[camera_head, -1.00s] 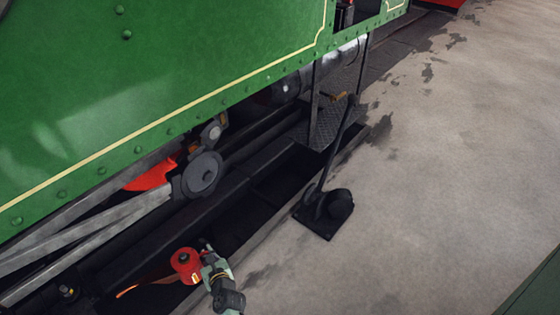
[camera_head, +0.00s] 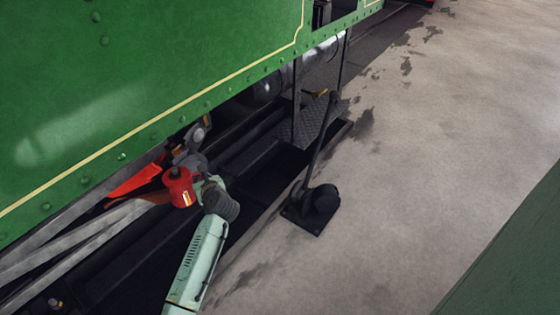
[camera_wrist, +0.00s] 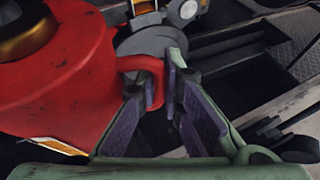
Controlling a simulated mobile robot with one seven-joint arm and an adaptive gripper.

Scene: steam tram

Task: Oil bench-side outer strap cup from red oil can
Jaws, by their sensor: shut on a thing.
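My gripper (camera_head: 203,187) is shut on the handle of the red oil can (camera_head: 179,187), beside the locomotive's rods. In the wrist view, the can (camera_wrist: 75,85) fills the left side, and my fingers (camera_wrist: 165,100) close at its loop handle. I cannot pick out the outer strap cup.
The green tank side (camera_head: 150,80) overhangs the rods. A dark pit (camera_head: 265,180) runs beneath. A black lever on a base plate (camera_head: 315,205) stands at the pit edge, near a tread-plate step (camera_head: 318,115). The concrete floor (camera_head: 430,150) at right is clear.

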